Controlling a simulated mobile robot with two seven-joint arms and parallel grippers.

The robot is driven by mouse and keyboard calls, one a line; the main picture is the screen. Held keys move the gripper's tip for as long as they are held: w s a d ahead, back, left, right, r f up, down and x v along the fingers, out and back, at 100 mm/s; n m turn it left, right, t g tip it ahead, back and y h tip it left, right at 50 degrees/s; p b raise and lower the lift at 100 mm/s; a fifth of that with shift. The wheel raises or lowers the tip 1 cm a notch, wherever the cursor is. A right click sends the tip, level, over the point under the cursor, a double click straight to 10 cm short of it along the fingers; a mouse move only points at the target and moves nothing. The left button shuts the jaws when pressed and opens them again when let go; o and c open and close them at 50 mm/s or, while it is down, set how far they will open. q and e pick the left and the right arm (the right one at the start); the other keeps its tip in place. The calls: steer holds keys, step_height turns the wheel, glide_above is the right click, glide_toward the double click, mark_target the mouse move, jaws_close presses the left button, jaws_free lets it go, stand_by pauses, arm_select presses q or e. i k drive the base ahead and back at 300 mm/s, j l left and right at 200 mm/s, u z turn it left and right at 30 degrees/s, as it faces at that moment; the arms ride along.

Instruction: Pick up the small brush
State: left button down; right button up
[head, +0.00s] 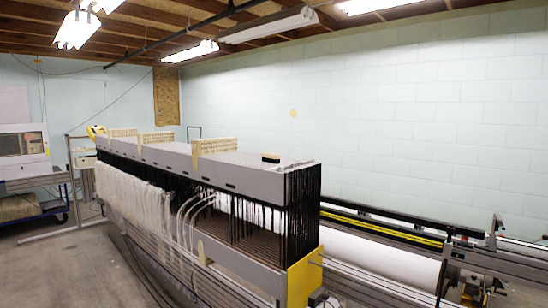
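A small block-shaped object with a dark top and a pale lower part, which looks like the small brush (270,157), rests on the grey top of the long warp-threading machine (236,172), near its right end. Its details are too small to make out. Neither of my grippers shows in the head view, and nothing is touching the brush.
Pale slatted blocks (215,146) stand on the machine top left of the brush. Black vertical wires (302,200) and white threads (135,195) hang below. A white roller (385,262) lies right. Grey floor (60,270) is open at left.

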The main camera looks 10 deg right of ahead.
mark_target(268, 156)
steer(key=i+j+z, duration=0.15)
steer(key=z, duration=0.25)
steer(key=i+j+z, duration=0.2)
steer(key=z, duration=0.15)
steer(key=i+j+z, duration=0.2)
steer(key=j, duration=0.35)
steer(key=i+j+z, duration=0.15)
steer(key=i+j, duration=0.15)
steer(key=j, duration=0.2)
steer(key=i+j, duration=0.15)
steer(key=j, duration=0.25)
steer(key=i+j, duration=0.15)
steer(key=j, duration=0.2)
steer(key=i+j+z, duration=0.1)
steer(key=j, duration=0.3)
steer(key=i+j, duration=0.2)
steer(key=j, duration=0.2)
steer(key=i+j, duration=0.1)
steer(key=j, duration=0.25)
steer(key=i+j, duration=0.15)
steer(key=j, duration=0.25)
steer(key=i+j, duration=0.15)
steer(key=j, duration=0.25)
steer(key=z, duration=0.05)
